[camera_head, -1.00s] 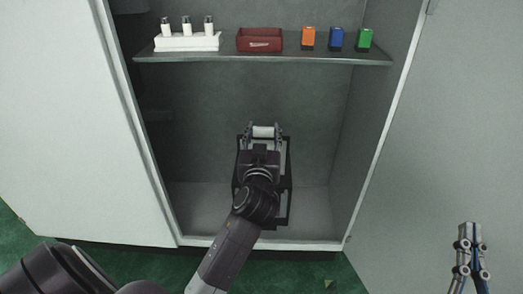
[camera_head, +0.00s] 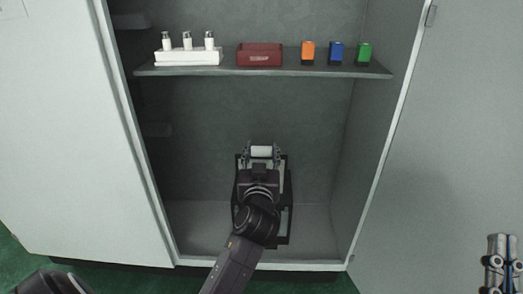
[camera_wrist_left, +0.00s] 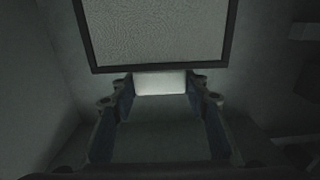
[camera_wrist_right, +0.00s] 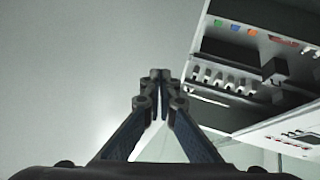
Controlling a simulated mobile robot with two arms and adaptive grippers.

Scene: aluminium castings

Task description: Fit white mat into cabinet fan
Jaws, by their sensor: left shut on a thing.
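My left gripper (camera_head: 262,153) is inside the lower compartment of the cabinet. It is shut on a white piece, probably the white mat (camera_head: 261,151), which also shows between the fingertips in the left wrist view (camera_wrist_left: 160,83). A black rectangular frame, likely the cabinet fan (camera_head: 285,215), shows around my left arm, which hides much of it. In the left wrist view a dark frame (camera_wrist_left: 160,68) with a grainy light-grey panel lies just beyond the white piece; whether they touch is unclear. My right gripper (camera_head: 502,245) is outside the cabinet, empty, with its fingertips together (camera_wrist_right: 158,78).
The shelf (camera_head: 300,72) above my left gripper carries a white holder (camera_head: 188,57) with three bottles, a red box (camera_head: 260,55) and orange (camera_head: 308,51), blue (camera_head: 336,52) and green (camera_head: 363,52) items. Cabinet side walls are close on both sides. An open door (camera_head: 460,130) stands at right.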

